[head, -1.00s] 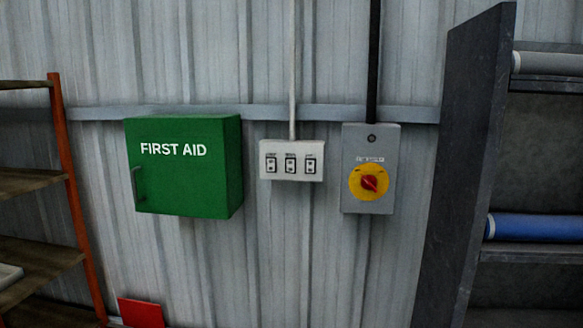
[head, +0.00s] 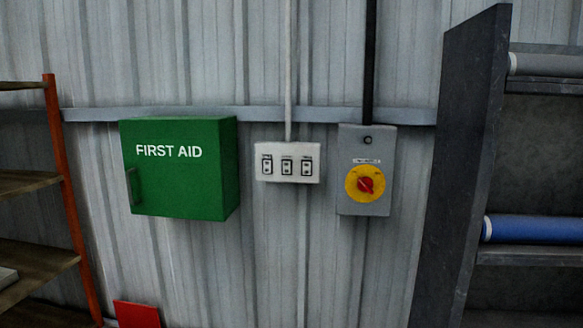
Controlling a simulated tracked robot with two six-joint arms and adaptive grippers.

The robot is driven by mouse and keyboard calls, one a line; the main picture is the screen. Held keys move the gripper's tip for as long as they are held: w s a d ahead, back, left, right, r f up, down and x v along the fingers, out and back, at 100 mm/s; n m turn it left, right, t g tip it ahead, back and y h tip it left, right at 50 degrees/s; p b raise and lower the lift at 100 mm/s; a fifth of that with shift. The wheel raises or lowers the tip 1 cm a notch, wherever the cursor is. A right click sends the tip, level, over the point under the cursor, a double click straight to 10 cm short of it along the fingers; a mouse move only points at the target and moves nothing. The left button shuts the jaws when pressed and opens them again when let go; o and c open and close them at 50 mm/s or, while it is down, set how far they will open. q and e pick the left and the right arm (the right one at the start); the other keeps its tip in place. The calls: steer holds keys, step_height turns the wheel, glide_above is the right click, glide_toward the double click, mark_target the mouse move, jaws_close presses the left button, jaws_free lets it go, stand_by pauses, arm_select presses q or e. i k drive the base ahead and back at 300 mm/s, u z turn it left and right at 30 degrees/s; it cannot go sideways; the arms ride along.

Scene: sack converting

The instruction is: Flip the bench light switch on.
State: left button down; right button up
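A white switch panel (head: 288,163) is fixed to the corrugated wall at the middle of the head view. It carries three small switches side by side: a left one (head: 267,165), a middle one (head: 287,166) and a right one (head: 306,167). Small dark labels sit above them, too blurred to read, so I cannot tell which is the bench light switch or how each is set. Neither of my grippers is in view.
A green first aid box (head: 178,168) hangs left of the panel. A grey box (head: 366,200) with a red and yellow rotary knob (head: 366,184) hangs to its right. An orange-posted shelf (head: 68,190) stands left, a dark rack (head: 465,150) with rolls right. A red object (head: 137,314) is low left.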

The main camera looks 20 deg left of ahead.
mark_target(287, 165)
steer(key=i, duration=0.95)
steer(key=u, duration=0.05)
